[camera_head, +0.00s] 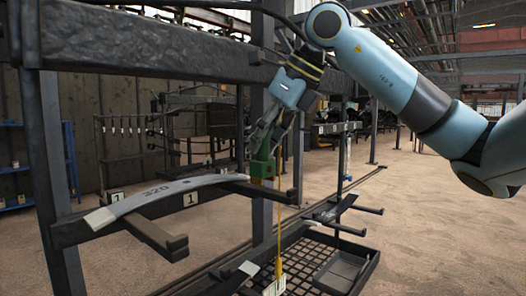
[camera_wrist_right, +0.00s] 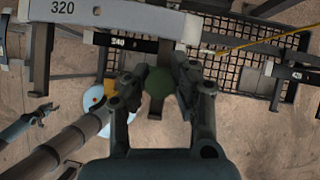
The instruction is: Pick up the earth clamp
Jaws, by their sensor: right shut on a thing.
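The earth clamp (camera_head: 263,167) is a green piece at the right end of the grey leaf spring marked 320, in front of a dark rack post. My right gripper (camera_head: 268,145) reaches down from above and is shut on the clamp. In the right wrist view, a dark green round part (camera_wrist_right: 157,88) shows between the fingers (camera_wrist_right: 160,80). A small dark gripper-like part (camera_wrist_right: 28,122), apparently my left gripper, shows at the lower left; its jaw state is unclear. The head view does not show it.
The grey leaf spring (camera_head: 160,190) lies across rack arms just left of the clamp. A yellow cord (camera_head: 280,225) hangs below it. Dark rack arms (camera_head: 350,232) stick out at the right. A mesh tray (camera_head: 300,262) lies low beneath. Open floor lies right.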

